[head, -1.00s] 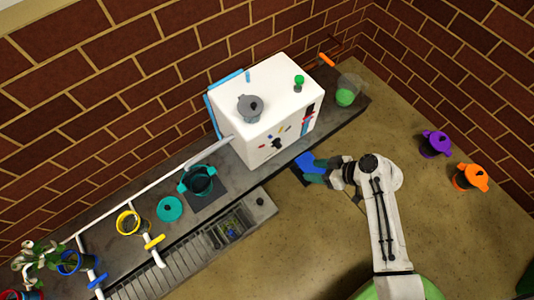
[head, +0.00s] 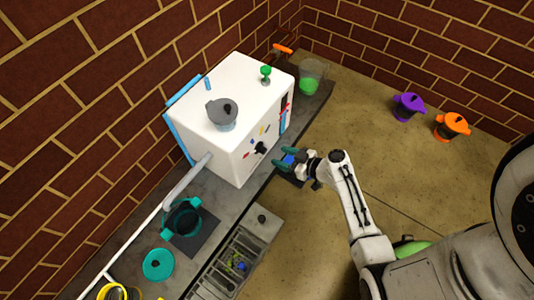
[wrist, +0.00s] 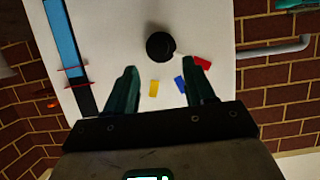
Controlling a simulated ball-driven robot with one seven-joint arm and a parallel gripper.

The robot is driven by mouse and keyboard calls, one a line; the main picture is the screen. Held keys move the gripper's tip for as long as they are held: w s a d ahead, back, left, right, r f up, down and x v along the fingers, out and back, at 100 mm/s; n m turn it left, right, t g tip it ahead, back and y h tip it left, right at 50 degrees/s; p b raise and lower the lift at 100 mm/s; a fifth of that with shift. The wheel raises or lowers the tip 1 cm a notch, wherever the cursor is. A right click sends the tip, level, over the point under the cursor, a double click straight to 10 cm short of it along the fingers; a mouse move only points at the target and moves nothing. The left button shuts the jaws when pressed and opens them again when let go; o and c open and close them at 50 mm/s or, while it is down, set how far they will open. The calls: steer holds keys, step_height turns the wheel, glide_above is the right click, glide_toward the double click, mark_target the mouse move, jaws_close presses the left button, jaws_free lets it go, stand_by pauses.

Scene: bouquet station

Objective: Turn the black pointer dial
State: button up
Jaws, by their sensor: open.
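The black pointer dial (head: 260,147) is on the front face of a white box (head: 232,138). Small coloured marks in red, blue and yellow sit around it. In the wrist view the dial (wrist: 160,46) is round and dark, just beyond the fingertips and roughly centred between them. A short pale pointer mark shows at its lower right edge. My gripper (head: 287,157) has teal fingers and faces the box front. In the wrist view my gripper (wrist: 165,80) is open and empty, with a gap to the dial.
A grey lidded pot (head: 222,113) and a green knob (head: 265,73) are on the box top. A teal pot (head: 184,217) and a grated tray (head: 240,262) lie left of my arm. Purple (head: 408,106) and orange (head: 452,126) pots stand on the open floor at right.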

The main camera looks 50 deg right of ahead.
mark_target(262, 150)
steer(key=b+x, duration=0.1)
steer(key=x, duration=0.6)
steer(key=shift+s, duration=0.1)
steer(key=shift+c, duration=0.3)
jaws_close()
steer(key=shift+b, duration=0.35)
steer(key=m+t+y+b, duration=0.1)
steer(key=m+y+b, duration=0.1)
steer(key=m, duration=0.4)
steer(key=f+m+t+y+b, duration=0.1)
steer(key=m+t+y+b, duration=0.1)
steer(key=m, duration=0.5)
steer(key=d+m+t+y+b, duration=0.1)
steer(key=m+t+y+b, duration=0.1)
steer(key=m, duration=0.4)
steer(key=shift+f+y+b, duration=0.2)
steer(key=shift+y+b, duration=0.4)
steer(key=shift+b, duration=0.55)
steer(key=shift+a+m, duration=0.1)
steer(key=shift+m, duration=0.4)
